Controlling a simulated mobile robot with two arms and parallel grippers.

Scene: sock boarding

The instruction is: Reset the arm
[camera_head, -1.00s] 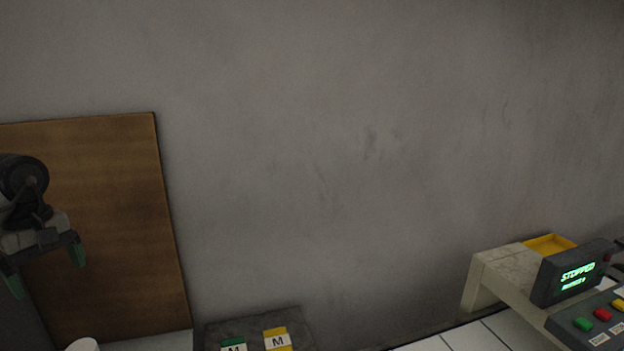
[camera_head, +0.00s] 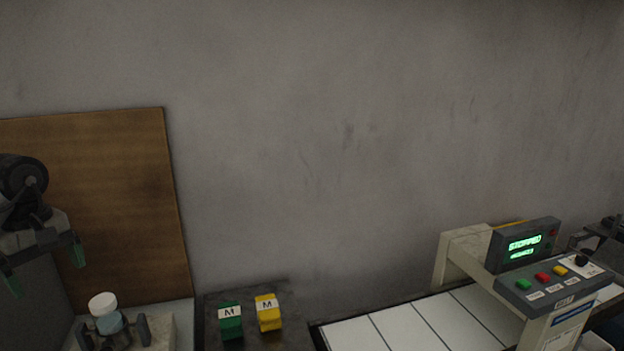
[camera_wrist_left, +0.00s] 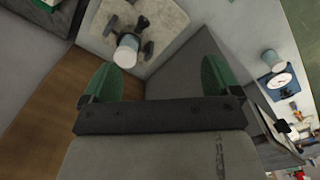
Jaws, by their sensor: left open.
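My left gripper (camera_head: 42,268) hangs at the left edge of the head view, in front of the brown wooden board. Its two green-tipped fingers are spread apart with nothing between them. In the left wrist view the same open fingers (camera_wrist_left: 160,78) frame an empty gap, and a white-capped container stands beyond them. My right gripper does not show in the head view.
A white-capped jar (camera_head: 105,310) stands on a fixture at the lower left. A control panel (camera_head: 550,285) reading STOPPED stands over a white slatted conveyor (camera_head: 400,325) at right. The wall behind is bare.

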